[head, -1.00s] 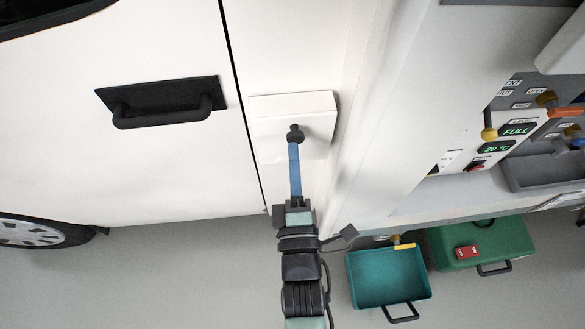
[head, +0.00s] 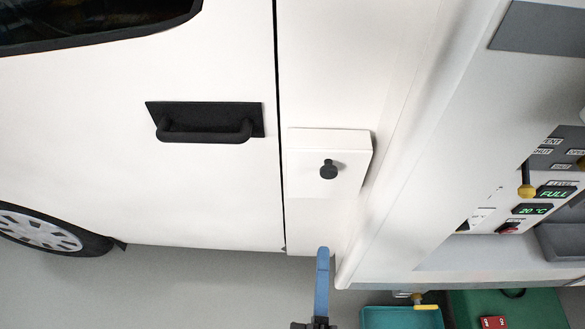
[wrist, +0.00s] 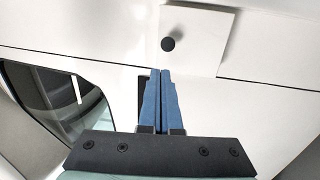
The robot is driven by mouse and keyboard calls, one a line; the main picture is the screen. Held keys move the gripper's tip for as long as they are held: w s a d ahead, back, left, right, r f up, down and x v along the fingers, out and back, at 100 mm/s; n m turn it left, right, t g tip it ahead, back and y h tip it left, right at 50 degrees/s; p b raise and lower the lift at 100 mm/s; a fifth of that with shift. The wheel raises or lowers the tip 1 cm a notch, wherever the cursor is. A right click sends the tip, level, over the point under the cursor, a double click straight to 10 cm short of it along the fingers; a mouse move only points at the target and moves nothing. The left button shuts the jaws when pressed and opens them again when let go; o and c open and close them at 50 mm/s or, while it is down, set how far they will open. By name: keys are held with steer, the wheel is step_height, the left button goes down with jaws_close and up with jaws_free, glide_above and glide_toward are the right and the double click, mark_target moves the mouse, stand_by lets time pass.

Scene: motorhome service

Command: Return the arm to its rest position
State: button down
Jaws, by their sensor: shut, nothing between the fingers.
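My gripper (head: 322,262) is at the lower middle of the head view, with its blue fingers pointing up the picture. The fingers are shut with nothing between them. In the wrist view the two blue fingers (wrist: 160,75) lie side by side against each other. A white square flap (head: 345,150) with a dark round knob (head: 328,170) is on the white vehicle wall, above the fingertips in the head view. In the wrist view the knob (wrist: 168,44) is just beyond the fingertips and apart from them. The rest of my arm is mostly below the head view's edge.
A black door handle (head: 205,124) is left of the flap. A wheel (head: 45,229) is at the lower left. A control panel (head: 550,200) with a yellow knob and green displays is at right. A teal tray (head: 385,318) and a green case (head: 465,305) lie below. Grey floor (head: 200,290) is clear.

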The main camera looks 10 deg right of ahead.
steer(key=w+a+r+m+t+y, duration=0.15)
steer(key=w+r+m, duration=0.4)
steer(key=r, duration=0.75)
steer(key=w+r+m+t, duration=0.25)
steer(key=w+r, duration=0.55)
steer(key=r, duration=0.6)
steer(key=s+a+r+m+t+y, duration=0.2)
steer(key=s+a+r+m, duration=0.1)
steer(key=r, duration=0.9)
steer(key=s+a+r+m+t+y, duration=0.2)
steer(key=a+r, duration=0.3)
steer(key=r, duration=0.6)
steer(key=shift+s+r+m+t+y, duration=0.35)
steer(key=shift+s+m+t, duration=0.2)
steer(key=shift+m+t, duration=0.05)
